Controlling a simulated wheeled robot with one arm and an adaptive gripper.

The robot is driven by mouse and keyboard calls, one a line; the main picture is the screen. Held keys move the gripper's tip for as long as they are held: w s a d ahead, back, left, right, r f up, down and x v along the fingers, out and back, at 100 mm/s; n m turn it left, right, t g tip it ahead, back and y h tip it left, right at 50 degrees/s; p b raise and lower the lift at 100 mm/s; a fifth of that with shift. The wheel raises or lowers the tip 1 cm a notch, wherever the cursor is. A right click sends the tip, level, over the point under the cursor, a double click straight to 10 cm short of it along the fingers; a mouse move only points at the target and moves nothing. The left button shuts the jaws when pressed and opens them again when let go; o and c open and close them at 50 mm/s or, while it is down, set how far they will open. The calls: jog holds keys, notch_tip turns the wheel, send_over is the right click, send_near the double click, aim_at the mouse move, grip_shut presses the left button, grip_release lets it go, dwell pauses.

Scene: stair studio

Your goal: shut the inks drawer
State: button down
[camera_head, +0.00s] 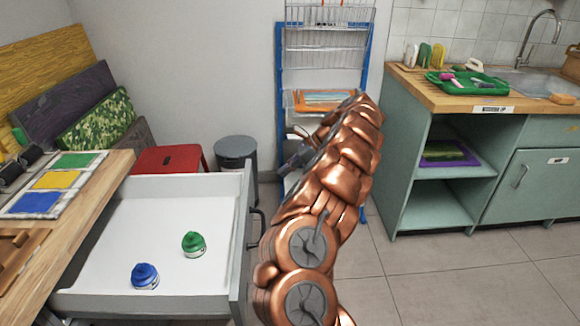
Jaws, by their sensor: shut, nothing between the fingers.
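The inks drawer (115,215) is pulled well out from under the wooden worktop on the left. It has a white inside and a grey front panel (241,255) with a dark handle (257,228). A green-capped ink jar (194,244) and a blue-capped ink jar (145,276) stand inside, apart from each other. My gripper (290,165) is partly hidden behind my copper arm. It is shut and empty, beyond and to the right of the drawer front, with no visible contact with it.
A red stool (169,158) and a grey bin (236,153) stand behind the drawer. A blue-framed drying rack (366,60) stands at the back wall. A green sink cabinet (535,185) is on the right. The tiled floor (450,275) before it is clear.

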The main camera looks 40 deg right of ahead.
jog(key=w+a+f, duration=0.4)
jog(key=w+a, duration=0.1)
jog(key=a, duration=0.1)
jog(key=shift+w+a, duration=0.1)
jog(key=shift+w, duration=0.05)
dwell(0.4)
